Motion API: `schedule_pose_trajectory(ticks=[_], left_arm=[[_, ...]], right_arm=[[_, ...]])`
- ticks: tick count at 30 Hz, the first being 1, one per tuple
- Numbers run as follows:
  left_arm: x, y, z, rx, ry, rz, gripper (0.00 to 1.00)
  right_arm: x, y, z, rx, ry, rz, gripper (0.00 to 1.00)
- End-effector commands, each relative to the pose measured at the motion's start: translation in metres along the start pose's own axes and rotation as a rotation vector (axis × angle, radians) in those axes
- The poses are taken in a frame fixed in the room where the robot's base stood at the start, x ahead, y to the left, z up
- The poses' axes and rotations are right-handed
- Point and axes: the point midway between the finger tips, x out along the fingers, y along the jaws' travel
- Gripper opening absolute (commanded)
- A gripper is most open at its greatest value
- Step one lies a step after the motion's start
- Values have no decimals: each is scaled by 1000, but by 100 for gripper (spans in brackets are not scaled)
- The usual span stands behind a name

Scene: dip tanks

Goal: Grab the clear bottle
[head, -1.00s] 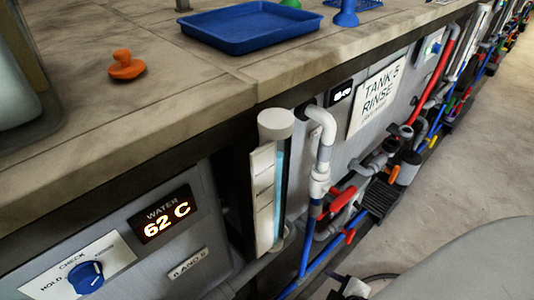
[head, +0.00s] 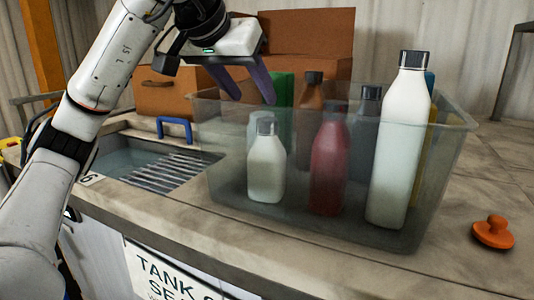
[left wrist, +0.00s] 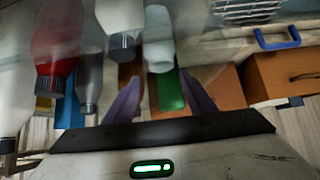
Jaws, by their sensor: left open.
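A pale, see-through-looking bottle with a grey cap (head: 266,170) stands upright at the front left inside a clear bin (head: 455,125). A second pale bottle, partly hidden, stands behind it; I cannot tell for sure which is the clear one. In the left wrist view, the grey-capped bottle (left wrist: 118,18) is at the top, and the other pale bottle (left wrist: 158,45) lies beyond my fingertips. My left gripper (head: 252,98) is open and empty, fingers pointing down above the bin's back left part; it also shows in the left wrist view (left wrist: 162,82).
The bin also holds a red bottle (head: 329,165), a tall white bottle (head: 398,150), a brown one (head: 312,92), a grey one (head: 367,125) and a green thing (head: 282,100). Brown boxes (head: 165,95) stand behind. A sink with a rack (head: 160,170) is left; an orange knob (head: 493,232) is right.

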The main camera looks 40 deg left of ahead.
Motion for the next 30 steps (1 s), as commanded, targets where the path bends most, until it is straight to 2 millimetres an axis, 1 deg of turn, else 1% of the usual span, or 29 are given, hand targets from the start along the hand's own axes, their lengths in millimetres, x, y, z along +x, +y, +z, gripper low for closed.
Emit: schedule_pose_trajectory(ticks=[1, 5, 11, 15, 18, 23, 24, 26, 30], left_arm=[[5, -1, 0, -1, -1, -1, 50], [13, -1, 1, -2, 0, -1, 50], [42, -5, 10, -3, -1, -1, 50], [57, -4, 8, -3, 1, 1, 50], [60, -4, 7, -3, 2, 1, 50], [60, -3, 7, -3, 3, 2, 50], [60, -3, 7, -3, 2, 2, 47], [60, -3, 7, -4, 2, 2, 37], [60, -4, 7, -4, 2, 2, 13]], right_arm=[[0, 0, 0, -1, 0, 0, 64], [1, 0, 0, -1, 0, -1, 64], [3, -1, 2, -3, 1, -1, 64], [3, -1, 1, -3, 1, -2, 64], [3, -1, 1, -3, 2, -1, 64], [3, -1, 1, -3, 2, -1, 64], [3, -1, 1, -3, 2, -2, 64], [3, -1, 1, -3, 2, -2, 64], [3, -1, 1, -3, 2, -2, 64]])
